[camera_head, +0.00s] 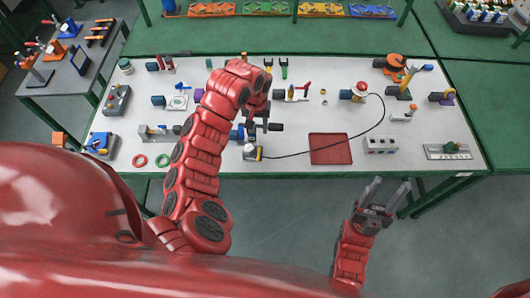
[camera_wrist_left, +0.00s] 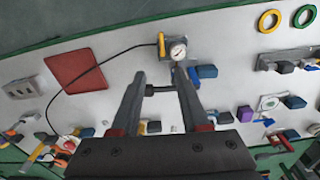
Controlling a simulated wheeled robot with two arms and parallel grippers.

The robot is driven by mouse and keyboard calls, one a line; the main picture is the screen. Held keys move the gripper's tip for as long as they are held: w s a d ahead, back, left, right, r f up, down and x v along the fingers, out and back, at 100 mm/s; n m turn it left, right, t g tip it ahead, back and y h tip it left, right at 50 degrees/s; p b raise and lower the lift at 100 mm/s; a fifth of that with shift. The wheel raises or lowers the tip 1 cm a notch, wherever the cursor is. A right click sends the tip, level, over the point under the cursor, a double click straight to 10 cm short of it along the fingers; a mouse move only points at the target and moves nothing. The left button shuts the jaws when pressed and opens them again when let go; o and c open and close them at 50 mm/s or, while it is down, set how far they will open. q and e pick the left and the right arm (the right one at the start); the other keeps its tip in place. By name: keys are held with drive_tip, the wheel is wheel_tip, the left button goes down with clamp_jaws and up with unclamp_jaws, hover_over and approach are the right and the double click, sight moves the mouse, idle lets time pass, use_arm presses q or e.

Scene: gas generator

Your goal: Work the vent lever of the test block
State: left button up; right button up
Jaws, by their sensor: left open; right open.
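A small block with a round white gauge and a yellow lever-like part, which I take as the test block (camera_head: 252,153), sits near the table's front edge; a black cable runs from it. In the left wrist view its gauge (camera_wrist_left: 177,50) and yellow part (camera_wrist_left: 161,45) lie just beyond my fingertips. My left gripper (camera_wrist_left: 158,74) is open above the table, apart from the yellow part. A dark bar (camera_wrist_left: 161,88) shows between its fingers; I cannot tell whether they touch it. In the head view the wrist partly hides this area. My right gripper (camera_head: 391,186) is open and empty, in front of the table.
A grey socket box (camera_head: 380,146) stands farther right. Red and green rings (camera_head: 139,160) lie at left. Several fixtures line the back of the table.

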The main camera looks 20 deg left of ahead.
use_arm(q)
drive_tip(key=b, duration=0.4)
hover_over(258, 157)
wheel_tip(258, 157, down, 12)
drive_tip(key=shift+r, duration=0.2)
wheel_tip(258, 157, down, 4)
drive_tip(key=p, duration=0.3)
drive_tip(key=shift+r, duration=0.1)
drive_tip(key=shift+f, duration=0.55)
drive_tip(key=shift+w+f, duration=0.1)
drive_tip(key=shift+f, duration=0.2)
drive_tip(key=shift+c, duration=0.3)
clamp_jaws()
